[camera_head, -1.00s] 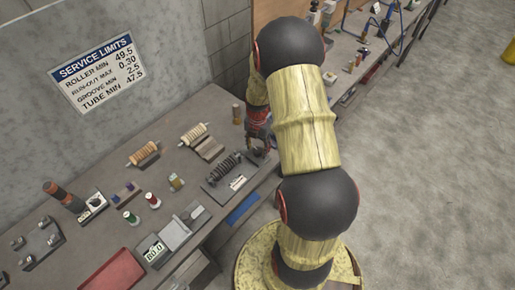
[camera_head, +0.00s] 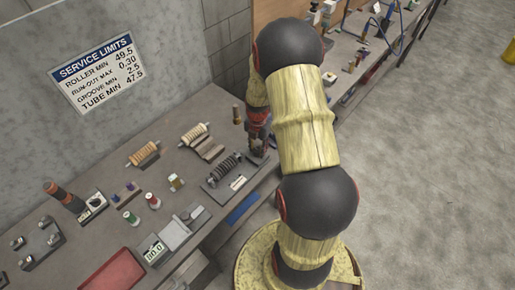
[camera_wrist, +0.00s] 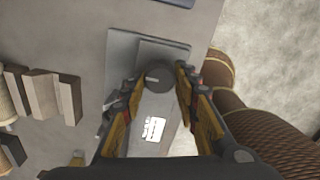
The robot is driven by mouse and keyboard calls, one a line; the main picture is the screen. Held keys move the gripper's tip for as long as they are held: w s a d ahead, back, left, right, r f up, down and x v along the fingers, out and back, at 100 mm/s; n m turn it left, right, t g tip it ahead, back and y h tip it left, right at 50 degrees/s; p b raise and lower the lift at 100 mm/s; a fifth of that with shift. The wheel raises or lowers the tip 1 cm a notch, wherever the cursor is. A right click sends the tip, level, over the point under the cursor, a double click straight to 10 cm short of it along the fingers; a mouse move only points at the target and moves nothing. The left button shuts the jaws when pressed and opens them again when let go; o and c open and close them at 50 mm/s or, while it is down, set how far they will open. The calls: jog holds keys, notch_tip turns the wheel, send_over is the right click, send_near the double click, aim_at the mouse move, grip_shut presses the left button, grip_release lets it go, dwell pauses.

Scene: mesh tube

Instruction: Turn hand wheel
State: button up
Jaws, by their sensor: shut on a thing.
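The hand wheel (camera_wrist: 158,76) is a dark round knob with a pale mark on its top, seen from above in the wrist view. It sits at the end of a grey fixture (camera_wrist: 120,62). My gripper (camera_wrist: 156,84) has a finger on each side of the wheel and is shut on it. In the head view my gripper (camera_head: 258,145) points down at the right end of the fixture, which carries a dark ribbed roller (camera_head: 223,170). The wheel cannot be made out there behind the gripper.
A short brown post (camera_head: 237,114) stands close behind my gripper. A limits sign (camera_head: 97,73) hangs on the wall.

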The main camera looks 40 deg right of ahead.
jog(key=shift+c, duration=0.9)
jog(key=shift+m, duration=0.3)
